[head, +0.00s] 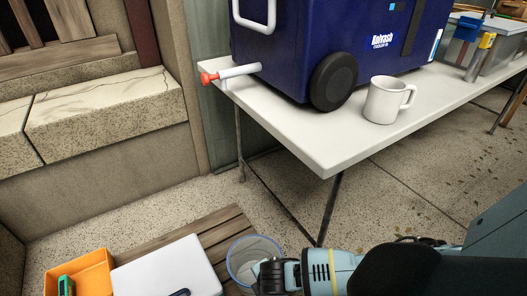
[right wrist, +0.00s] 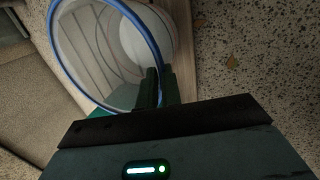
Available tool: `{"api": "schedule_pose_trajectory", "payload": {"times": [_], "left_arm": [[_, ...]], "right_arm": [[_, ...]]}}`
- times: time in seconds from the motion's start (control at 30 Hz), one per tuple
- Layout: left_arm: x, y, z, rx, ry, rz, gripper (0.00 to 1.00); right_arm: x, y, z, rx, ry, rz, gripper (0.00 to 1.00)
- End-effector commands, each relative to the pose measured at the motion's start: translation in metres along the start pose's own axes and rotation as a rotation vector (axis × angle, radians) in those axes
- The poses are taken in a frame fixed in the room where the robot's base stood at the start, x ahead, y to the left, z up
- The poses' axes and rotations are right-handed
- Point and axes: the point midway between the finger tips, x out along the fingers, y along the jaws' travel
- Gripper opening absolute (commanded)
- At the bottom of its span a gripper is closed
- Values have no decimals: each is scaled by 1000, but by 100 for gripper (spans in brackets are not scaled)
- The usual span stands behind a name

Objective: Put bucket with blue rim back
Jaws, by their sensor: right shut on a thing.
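The bucket with a blue rim (head: 246,254) is at the bottom centre of the head view, at the right end of a low wooden slatted platform. It looks empty and whitish inside. In the right wrist view the bucket (right wrist: 105,50) fills the upper left, with its mouth facing the camera. My right gripper (head: 270,274) is shut on the near side of the bucket's rim. Its dark fingers (right wrist: 158,88) show at the rim in the right wrist view. I cannot tell whether the bucket's base touches the platform. My left gripper is not in view.
The wooden platform (head: 212,228) also bears a white box or lid (head: 165,268) and an orange crate (head: 80,275). A white table (head: 300,135) holds a blue wheeled cooler (head: 290,45) and a white mug (head: 386,100); its legs stand right of the bucket. Speckled floor lies between.

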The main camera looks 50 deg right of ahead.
Motion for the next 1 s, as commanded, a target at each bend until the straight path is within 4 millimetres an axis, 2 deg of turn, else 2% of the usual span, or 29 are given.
{"api": "schedule_pose_trajectory", "payload": {"times": [0.03, 0.1, 0.5, 0.53, 0.7, 1.0], "left_arm": [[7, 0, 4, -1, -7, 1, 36], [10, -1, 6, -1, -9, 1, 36], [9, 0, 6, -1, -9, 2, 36], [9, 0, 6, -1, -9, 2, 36], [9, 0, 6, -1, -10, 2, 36], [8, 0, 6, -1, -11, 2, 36]], "right_arm": [[11, -4, -1, 0, -1, -2, 0], [16, -5, -1, 0, -1, -1, 0], [18, -6, -1, 1, 0, 1, 0], [19, -6, -1, 1, -1, 0, 7], [18, -6, -1, 1, -1, 0, 28], [16, -6, -1, 0, -1, 1, 28]]}}
